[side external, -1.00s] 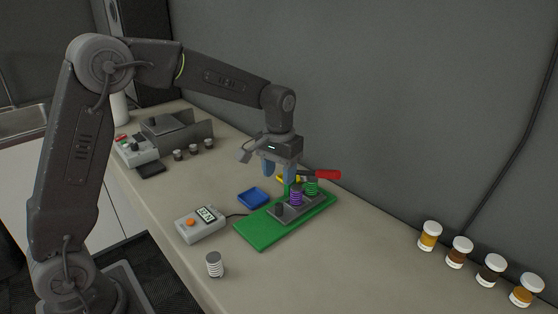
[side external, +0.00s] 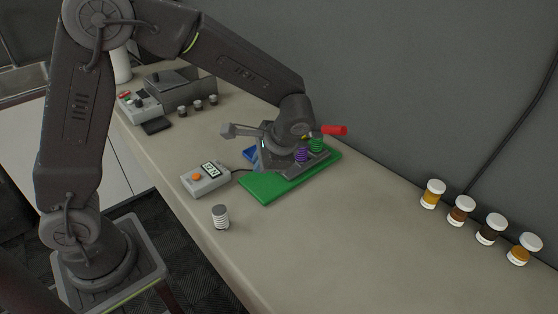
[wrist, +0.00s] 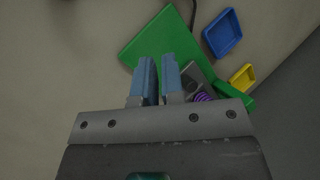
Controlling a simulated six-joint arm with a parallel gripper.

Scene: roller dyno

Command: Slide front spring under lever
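In the side view, a green board (side external: 265,187) carries a grey plate (side external: 291,172) with a purple spring (side external: 301,156) and a green spring (side external: 316,145). A lever with a red handle (side external: 334,130) sticks out behind them. My gripper (wrist: 158,75) is low over the plate, its two blue fingers pointing down with a narrow gap between the tips. The purple spring also shows in the wrist view (wrist: 203,97), right of the fingers. A dark form (wrist: 187,82) lies close beside the right finger. The front spring is hidden or unclear; I cannot tell whether it is between the fingers.
A blue tray (wrist: 223,33) and a yellow tray (wrist: 242,77) lie beside the board. A meter box (side external: 205,178) with an orange button is cabled to it. A striped white cylinder (side external: 221,217) stands near the counter edge. Several jars (side external: 490,229) stand along the wall.

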